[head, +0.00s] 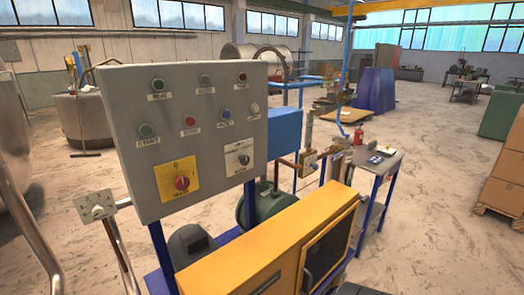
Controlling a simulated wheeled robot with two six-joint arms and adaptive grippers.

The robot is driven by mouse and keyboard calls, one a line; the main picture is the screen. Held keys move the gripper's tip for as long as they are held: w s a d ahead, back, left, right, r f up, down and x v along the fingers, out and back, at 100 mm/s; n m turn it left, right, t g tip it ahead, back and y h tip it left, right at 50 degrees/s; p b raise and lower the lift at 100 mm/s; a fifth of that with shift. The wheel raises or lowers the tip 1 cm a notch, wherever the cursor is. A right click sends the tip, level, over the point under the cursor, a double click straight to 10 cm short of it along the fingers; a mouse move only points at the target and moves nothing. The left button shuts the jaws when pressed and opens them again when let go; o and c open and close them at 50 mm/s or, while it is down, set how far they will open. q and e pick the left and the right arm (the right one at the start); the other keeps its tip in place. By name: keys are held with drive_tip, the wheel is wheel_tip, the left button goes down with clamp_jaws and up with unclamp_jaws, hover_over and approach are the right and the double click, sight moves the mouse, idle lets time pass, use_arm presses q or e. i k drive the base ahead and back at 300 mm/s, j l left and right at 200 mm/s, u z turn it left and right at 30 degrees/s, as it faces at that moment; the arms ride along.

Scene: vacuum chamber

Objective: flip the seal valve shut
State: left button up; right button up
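Neither of my grippers shows in the head view. A brass-coloured fitting (309,160) sits on the copper pipework to the right of the blue box, behind the yellow cabinet. It may be the seal valve, but it is too small to tell, and I cannot make out its lever or whether it is open or shut. A small grey plate with knobs (96,206) stands on a metal post at the left, beside the control panel.
A grey control panel (221,105) with several buttons and a red switch on a yellow plate (177,181) stands in front. A yellow cabinet (240,259) fills the lower middle. A small table (373,161) stands right; boxes (498,172) lie beyond clear floor.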

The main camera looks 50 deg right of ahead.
sight(338, 156)
drive_tip(key=z, duration=2.4)
drive_tip(key=i+l, duration=0.2)
drive_tip(key=l, duration=0.2)
drive_tip(key=i+l+u, duration=0.1)
drive_tip(key=l, duration=0.3)
drive_tip(key=i+l, duration=0.25)
drive_tip(key=l, duration=0.2)
drive_tip(key=i+l, duration=0.15)
drive_tip(key=l, duration=0.25)
drive_tip(key=i+l+u, duration=0.1)
drive_tip(key=l, duration=0.3)
drive_tip(key=i+l, duration=0.2)
drive_tip(key=l, duration=0.25)
drive_tip(key=i+l, duration=0.15)
drive_tip(key=l, duration=0.3)
drive_tip(key=i+l+u, duration=0.1)
drive_tip(key=l, duration=0.3)
drive_tip(key=i, duration=0.05)
